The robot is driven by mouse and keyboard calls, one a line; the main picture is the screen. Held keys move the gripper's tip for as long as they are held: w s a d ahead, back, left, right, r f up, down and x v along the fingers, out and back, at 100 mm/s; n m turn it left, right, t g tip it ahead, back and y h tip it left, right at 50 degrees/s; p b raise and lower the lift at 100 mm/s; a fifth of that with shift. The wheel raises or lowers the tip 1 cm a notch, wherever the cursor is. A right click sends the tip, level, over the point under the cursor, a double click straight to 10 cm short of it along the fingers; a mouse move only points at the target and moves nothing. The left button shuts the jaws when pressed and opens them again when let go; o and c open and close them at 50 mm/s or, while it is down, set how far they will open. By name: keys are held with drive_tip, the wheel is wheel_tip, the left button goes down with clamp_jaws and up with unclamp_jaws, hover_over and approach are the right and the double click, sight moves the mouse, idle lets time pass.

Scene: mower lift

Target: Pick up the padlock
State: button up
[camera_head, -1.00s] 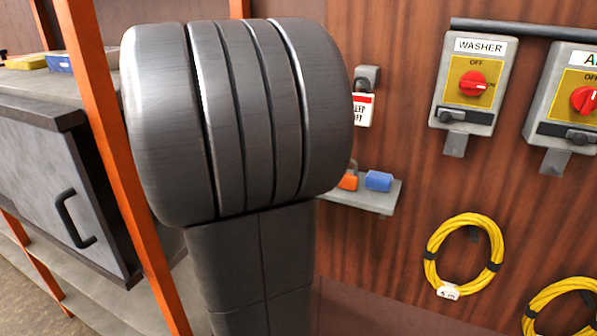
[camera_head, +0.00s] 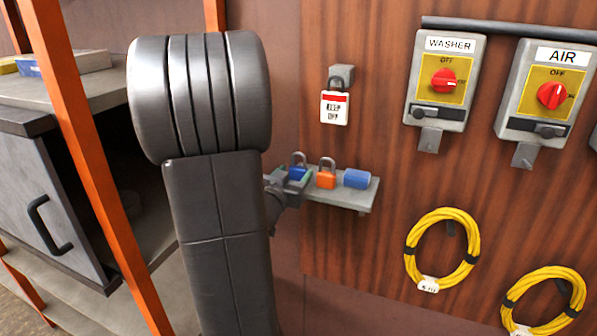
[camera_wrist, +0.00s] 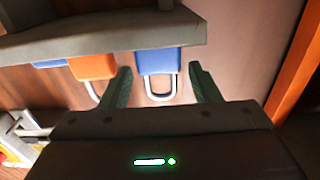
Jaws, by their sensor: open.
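Two padlocks with shackles stand on a small grey shelf (camera_head: 345,196): a blue padlock (camera_head: 298,173) at its left end and an orange padlock (camera_head: 326,180) beside it. My gripper (camera_head: 281,181) is at the shelf's left end, at the blue padlock, partly hidden behind my arm. In the wrist view, which looks upside down, my open gripper (camera_wrist: 163,85) has one finger on each side of the blue padlock's (camera_wrist: 158,62) shackle, with gaps on both sides. The orange padlock (camera_wrist: 92,67) is just outside the left finger there.
A blue block-like item (camera_head: 357,179) lies at the shelf's right. A red-and-white tagged lock (camera_head: 335,107) hangs above on the wooden wall. WASHER (camera_head: 443,80) and AIR (camera_head: 550,92) switch boxes and yellow cable coils (camera_head: 441,250) are right. An orange rack post (camera_head: 90,160) stands left.

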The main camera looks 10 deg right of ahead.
sight(297, 170)
drive_tip(key=x, duration=0.4)
drive_tip(key=shift+d+r+p, duration=0.1)
drive_tip(key=shift+r+p, duration=0.05)
drive_tip(key=shift+p, duration=0.2)
drive_tip(key=c, duration=0.8)
